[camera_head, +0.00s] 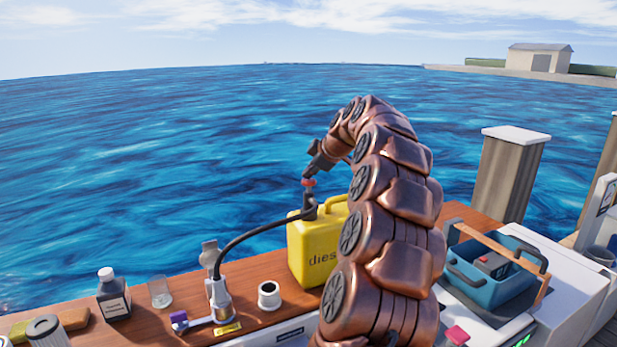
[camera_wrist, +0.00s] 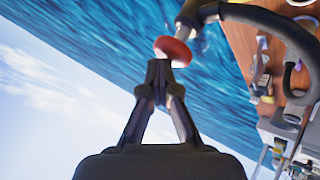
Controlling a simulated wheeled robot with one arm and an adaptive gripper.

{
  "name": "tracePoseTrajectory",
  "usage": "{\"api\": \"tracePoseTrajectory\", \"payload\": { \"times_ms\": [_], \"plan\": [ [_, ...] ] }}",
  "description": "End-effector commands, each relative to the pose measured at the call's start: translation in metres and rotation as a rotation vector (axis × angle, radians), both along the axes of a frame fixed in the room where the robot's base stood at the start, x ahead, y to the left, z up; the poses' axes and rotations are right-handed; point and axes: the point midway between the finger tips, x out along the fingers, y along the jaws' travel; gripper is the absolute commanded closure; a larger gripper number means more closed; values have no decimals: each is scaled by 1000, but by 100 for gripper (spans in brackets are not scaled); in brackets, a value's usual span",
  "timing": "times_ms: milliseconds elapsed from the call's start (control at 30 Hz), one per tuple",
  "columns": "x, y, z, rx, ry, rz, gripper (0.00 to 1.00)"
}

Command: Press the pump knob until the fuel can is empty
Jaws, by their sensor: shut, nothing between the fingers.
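The yellow fuel can (camera_head: 309,250), marked with diesel lettering, stands on the wooden deck, partly hidden behind my arm. A pump with a red knob (camera_head: 308,182) rises from its top; the knob also shows in the wrist view (camera_wrist: 174,50). A black hose (camera_head: 255,232) runs from the pump down to a metal filler fitting (camera_head: 219,298) on the deck. My gripper (camera_wrist: 160,68) is shut and empty, its fingertips at the red knob. In the head view it is just above the knob; whether it touches is hard to tell. The fuel level inside the can is not visible.
A dark bottle (camera_head: 114,298), a clear glass (camera_head: 160,292) and a white-and-black cup (camera_head: 269,296) stand on the deck at the left. A blue toolbox (camera_head: 476,281) sits at the right, before a wooden post (camera_head: 508,180). Open water lies behind.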

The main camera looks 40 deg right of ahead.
Motion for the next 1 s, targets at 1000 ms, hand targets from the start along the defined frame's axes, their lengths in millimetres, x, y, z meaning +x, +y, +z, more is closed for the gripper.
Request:
{"api": "tracePoseTrajectory", "payload": {
  "times_ms": [1000],
  "plan": [
    [0,0,-12,1,2,1,100]
  ]
}}
